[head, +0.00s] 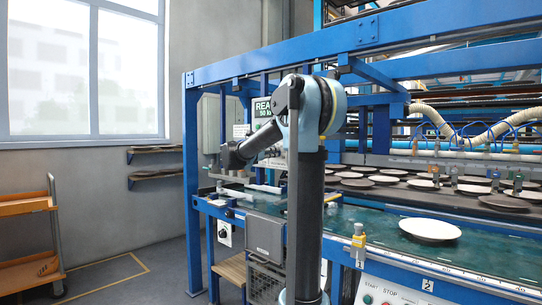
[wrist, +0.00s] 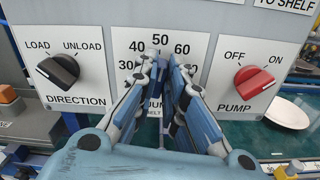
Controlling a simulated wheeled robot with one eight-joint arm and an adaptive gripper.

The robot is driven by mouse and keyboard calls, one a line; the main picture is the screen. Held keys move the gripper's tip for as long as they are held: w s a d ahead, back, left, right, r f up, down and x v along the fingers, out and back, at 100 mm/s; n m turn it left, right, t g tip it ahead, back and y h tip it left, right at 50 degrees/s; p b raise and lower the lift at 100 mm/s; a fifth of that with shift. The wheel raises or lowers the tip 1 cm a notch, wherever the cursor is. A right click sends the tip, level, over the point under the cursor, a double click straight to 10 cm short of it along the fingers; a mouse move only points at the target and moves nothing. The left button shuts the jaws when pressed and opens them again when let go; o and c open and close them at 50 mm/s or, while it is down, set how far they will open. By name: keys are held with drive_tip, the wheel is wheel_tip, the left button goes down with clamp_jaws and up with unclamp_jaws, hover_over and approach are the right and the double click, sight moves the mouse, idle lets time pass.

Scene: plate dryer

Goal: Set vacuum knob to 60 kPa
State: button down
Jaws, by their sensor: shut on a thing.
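My gripper (wrist: 163,72) is in front of the vacuum dial in the wrist view, its two fingers shut around the place of the vacuum knob. The fingers hide the knob and its pointer, so I cannot see which number it points to. The dial scale (wrist: 160,40) shows 30, 40, 50 and 60 around the fingertips; the lower part is covered. In the head view a green display (head: 264,107), partly hidden by my arm, shows "REA" and "50 k".
A red pump knob (wrist: 254,80) sits right of the dial, near OFF and ON. A direction knob (wrist: 58,71) sits left, near LOAD and UNLOAD. A white plate (head: 430,229) lies on the green conveyor (head: 385,232). Blue frame beams (head: 190,190) surround the machine.

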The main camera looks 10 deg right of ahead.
drive_tip(key=m, duration=0.5)
drive_tip(key=shift+s+f+m, duration=0.1)
drive_tip(key=shift+s+m, duration=0.05)
drive_tip(key=shift+m, duration=0.15)
idle(0.4)
drive_tip(key=c, duration=1.7)
unclamp_jaws()
drive_tip(key=shift+d, duration=0.1)
drive_tip(key=shift+o, duration=0.2)
drive_tip(key=shift+s, duration=0.1)
drive_tip(key=v, duration=1.2)
drive_tip(key=shift+f, duration=0.1)
